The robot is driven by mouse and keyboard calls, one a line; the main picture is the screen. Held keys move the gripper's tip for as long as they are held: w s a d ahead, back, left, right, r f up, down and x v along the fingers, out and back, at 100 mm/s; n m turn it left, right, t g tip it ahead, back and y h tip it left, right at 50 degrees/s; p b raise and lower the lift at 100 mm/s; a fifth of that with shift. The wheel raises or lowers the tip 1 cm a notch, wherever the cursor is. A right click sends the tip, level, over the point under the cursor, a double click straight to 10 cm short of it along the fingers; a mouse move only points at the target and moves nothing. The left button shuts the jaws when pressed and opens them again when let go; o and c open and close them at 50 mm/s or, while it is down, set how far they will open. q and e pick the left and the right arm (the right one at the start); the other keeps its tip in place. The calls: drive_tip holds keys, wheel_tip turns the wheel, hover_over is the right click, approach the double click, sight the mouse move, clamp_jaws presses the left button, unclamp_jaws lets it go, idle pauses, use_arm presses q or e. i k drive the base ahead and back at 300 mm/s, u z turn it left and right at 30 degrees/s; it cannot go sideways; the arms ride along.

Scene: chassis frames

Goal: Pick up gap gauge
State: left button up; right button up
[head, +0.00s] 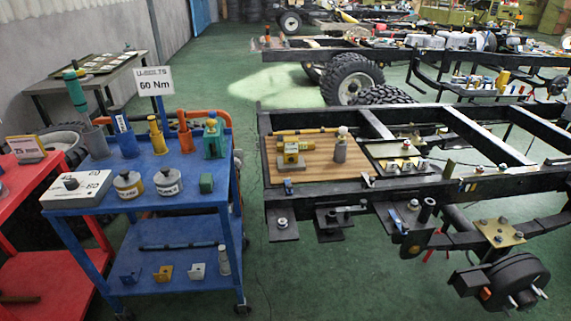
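I cannot tell for sure which thing is the gap gauge. Three small notched pieces lie on the lower shelf of the blue cart (225,190): a blue one (131,275), a yellow one (165,272) and a white one (196,271). A yellow-brass block-like device (291,154) sits on a wooden board (330,168) on the black chassis frame (455,187), beside a grey cylinder with a pale round top (340,149). Neither of my grippers is in view.
A "60 Nm" sign (154,81) stands behind. A red cart (30,195) is at left. Green floor is clear between cart and chassis.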

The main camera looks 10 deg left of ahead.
sight(290, 145)
drive_tip(key=u, duration=0.5)
drive_tip(key=i, duration=0.55)
drive_tip(key=u, duration=0.4)
